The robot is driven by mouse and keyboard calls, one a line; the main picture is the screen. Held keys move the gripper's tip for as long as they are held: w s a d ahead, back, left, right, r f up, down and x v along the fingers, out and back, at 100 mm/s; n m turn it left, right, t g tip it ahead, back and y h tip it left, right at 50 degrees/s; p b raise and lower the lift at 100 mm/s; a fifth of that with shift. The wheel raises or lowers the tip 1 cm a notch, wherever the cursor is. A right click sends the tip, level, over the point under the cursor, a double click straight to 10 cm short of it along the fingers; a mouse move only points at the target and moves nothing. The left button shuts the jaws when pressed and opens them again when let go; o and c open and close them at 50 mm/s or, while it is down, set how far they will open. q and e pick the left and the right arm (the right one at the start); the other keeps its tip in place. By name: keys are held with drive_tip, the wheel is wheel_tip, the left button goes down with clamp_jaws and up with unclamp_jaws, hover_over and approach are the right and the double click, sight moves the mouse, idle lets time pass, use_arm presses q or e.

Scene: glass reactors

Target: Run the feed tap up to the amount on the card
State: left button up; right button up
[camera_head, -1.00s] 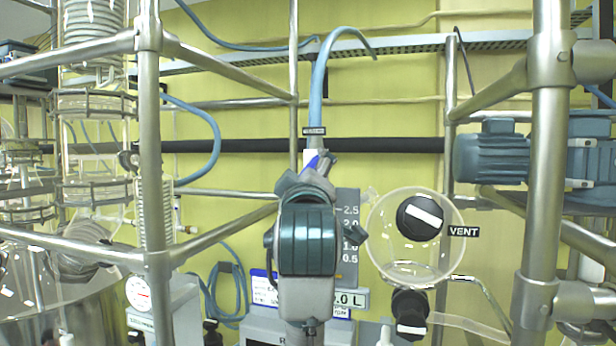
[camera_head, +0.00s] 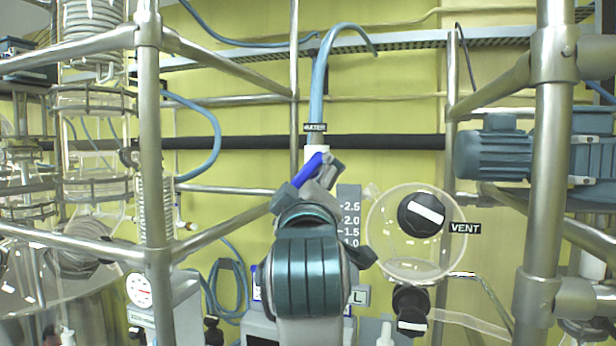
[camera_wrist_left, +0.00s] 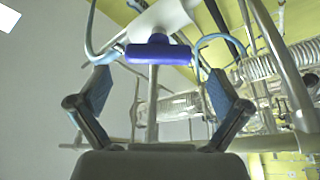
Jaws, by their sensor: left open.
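The feed tap has a white body (camera_head: 316,152) under a blue hose, with a small black label (camera_head: 315,128) that seems to read WATER. Its blue handle (camera_head: 308,170) slants up to the right in the head view. My left gripper (camera_head: 310,188) is just below it and partly covers it. In the left wrist view the blue handle (camera_wrist_left: 158,53) lies crosswise just beyond the open fingers (camera_wrist_left: 160,82), with a gap to each side. A grey scale (camera_head: 350,205) shows 2.5 to 1.0; its lower part is hidden. A readout plate (camera_head: 360,296) shows only "L". My right gripper is not seen.
A black VENT knob (camera_head: 421,214) on a clear round vessel stands right of my gripper, with another black knob (camera_head: 410,305) below. Steel frame posts (camera_head: 150,180) stand left and right (camera_head: 545,200). A blue motor (camera_head: 495,155) is at the right.

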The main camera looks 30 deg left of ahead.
use_arm(q)
drive_tip(key=v, duration=0.6)
drive_tip(key=shift+d, duration=0.15)
idle(7.2)
